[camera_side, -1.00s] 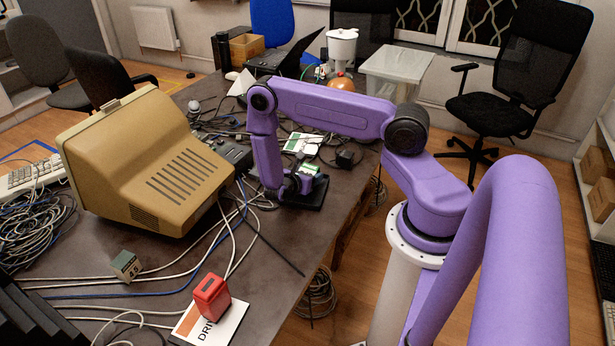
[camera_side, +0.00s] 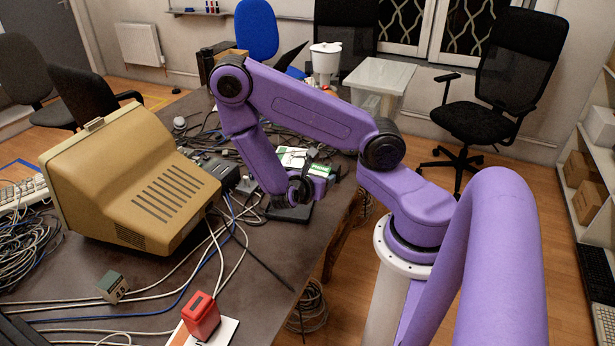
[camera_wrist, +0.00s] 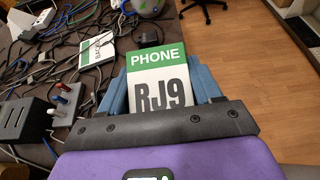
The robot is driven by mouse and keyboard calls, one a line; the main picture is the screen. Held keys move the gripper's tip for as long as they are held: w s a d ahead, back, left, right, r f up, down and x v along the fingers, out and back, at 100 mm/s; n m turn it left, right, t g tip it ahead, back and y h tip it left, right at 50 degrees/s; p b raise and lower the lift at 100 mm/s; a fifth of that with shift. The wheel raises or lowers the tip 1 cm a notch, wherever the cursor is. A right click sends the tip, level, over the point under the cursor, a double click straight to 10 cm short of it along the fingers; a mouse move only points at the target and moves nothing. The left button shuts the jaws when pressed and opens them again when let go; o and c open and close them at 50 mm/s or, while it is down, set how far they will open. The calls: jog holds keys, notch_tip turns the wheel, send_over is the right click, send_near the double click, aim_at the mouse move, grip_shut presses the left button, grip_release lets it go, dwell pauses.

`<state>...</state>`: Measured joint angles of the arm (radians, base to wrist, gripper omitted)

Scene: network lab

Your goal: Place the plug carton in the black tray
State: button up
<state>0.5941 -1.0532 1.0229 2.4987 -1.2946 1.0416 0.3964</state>
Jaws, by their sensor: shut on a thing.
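The plug carton (camera_wrist: 158,78) is white with a green top band reading PHONE and large RJ9 lettering. In the wrist view it sits between the two blue fingers of my gripper (camera_wrist: 161,88), which is shut on it. In the side view my gripper (camera_side: 312,187) is low over the far part of the table, and only a small pale green part of the carton (camera_side: 322,171) shows. The black tray (camera_side: 290,213) lies right below my gripper, partly covered by it. I cannot tell whether the carton touches the tray. The tray is not clearly visible in the wrist view.
A white-green card (camera_side: 294,157) lies beyond the tray. Cables and a grey switch box (camera_side: 221,172) crowd the left. A beige monitor (camera_side: 130,185) stands further left. A red box (camera_side: 201,315) and a small grey-green box (camera_side: 113,287) stand at the front. The table edge is close on the right.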

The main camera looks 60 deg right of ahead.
jog(key=shift+s+a+r, duration=0.35)
jog(key=shift+s+a, duration=0.25)
jog(key=shift+s, duration=0.2)
jog(key=shift+s+a+f+y, duration=0.15)
jog(key=shift+a+y, duration=0.25)
jog(key=shift+y, duration=0.3)
jog(key=shift+s+a+f+y, duration=0.1)
jog(key=shift+a+y, duration=0.3)
jog(key=shift+y, duration=0.3)
jog(key=shift+w+d+f, duration=0.35)
jog(key=shift+w, duration=0.25)
jog(key=shift+w+d+f, duration=0.3)
jog(key=shift+w+d, duration=0.05)
jog(key=shift+w, duration=0.3)
jog(key=shift+w+d+f, duration=0.35)
jog(key=shift+w, duration=0.25)
jog(key=w+d+f, duration=0.1)
jog(key=w+f, duration=0.1)
jog(key=w+d+f, duration=0.1)
jog(key=w+f, duration=0.1)
jog(key=w, duration=0.1)
jog(key=w+d+f, duration=0.2)
jog(key=shift+w+d+f, duration=0.1)
jog(key=shift+w+f, duration=0.15)
jog(key=shift+f, duration=0.15)
jog(key=shift+w+d+f, duration=0.3)
jog(key=shift+w+f, duration=0.15)
jog(key=shift+f, duration=1.65)
jog(key=shift+f, duration=0.25)
